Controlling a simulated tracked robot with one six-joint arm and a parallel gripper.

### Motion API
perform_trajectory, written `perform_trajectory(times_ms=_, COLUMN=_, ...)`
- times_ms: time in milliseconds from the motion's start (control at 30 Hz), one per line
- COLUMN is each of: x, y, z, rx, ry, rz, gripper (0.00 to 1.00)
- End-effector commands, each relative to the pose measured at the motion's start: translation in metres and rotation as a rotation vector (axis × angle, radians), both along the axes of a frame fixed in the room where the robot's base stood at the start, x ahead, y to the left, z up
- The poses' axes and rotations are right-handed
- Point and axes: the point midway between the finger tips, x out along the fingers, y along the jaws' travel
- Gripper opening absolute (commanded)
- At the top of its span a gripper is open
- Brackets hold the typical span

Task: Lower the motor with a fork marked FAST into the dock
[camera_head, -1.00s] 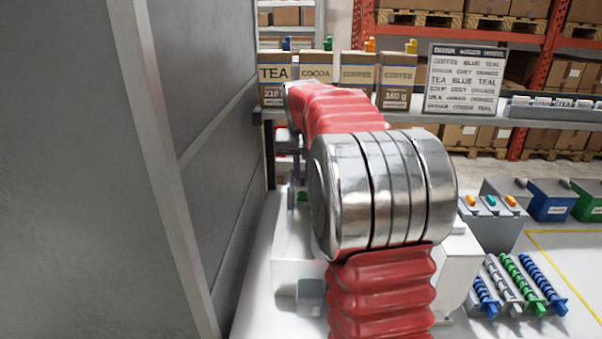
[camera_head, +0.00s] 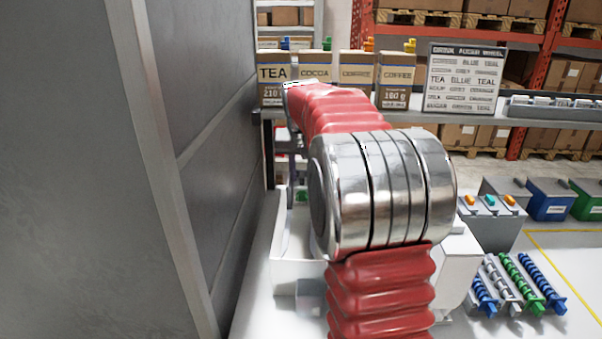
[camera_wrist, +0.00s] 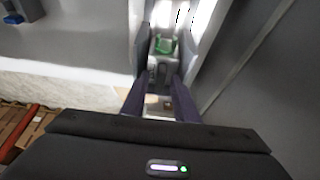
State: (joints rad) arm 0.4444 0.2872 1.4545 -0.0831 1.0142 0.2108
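In the wrist view the two dark purple fingers of my gripper (camera_wrist: 160,85) stand apart. A small grey block with a green part (camera_wrist: 164,46) shows at their tips, filling the gap there. I cannot tell whether it is gripped or lies just beyond, nor whether it is the motor or the dock. No FAST mark is readable. In the head view my red and silver arm hides most of the work area. A purple finger shows left of the arm, and a small green part (camera_head: 302,197) is beside it within the white housing (camera_head: 290,262).
A tall grey panel (camera_head: 215,130) stands close on the left. Bags marked TEA, COCOA and COFFEE and a sign (camera_head: 464,77) are on the back shelf. Blue, grey and green augers (camera_head: 520,283) lie on the right, in front of a grey box (camera_head: 492,220) with coloured pieces.

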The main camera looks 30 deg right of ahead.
Motion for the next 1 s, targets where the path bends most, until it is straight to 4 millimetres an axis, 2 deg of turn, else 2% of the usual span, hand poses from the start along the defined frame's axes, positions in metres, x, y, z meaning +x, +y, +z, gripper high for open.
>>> perform_trajectory(times_ms=267, x=-0.005, y=0.007, z=0.022, rx=0.002, ry=-0.005, rz=0.003, gripper=0.33)
perform_trajectory(times_ms=800, x=-0.034, y=0.026, z=0.106, rx=0.0, ry=-0.002, rz=0.0, gripper=0.33)
perform_trajectory(times_ms=1000, x=-0.04, y=0.03, z=0.124, rx=-0.001, ry=-0.002, rz=0.0, gripper=0.33)
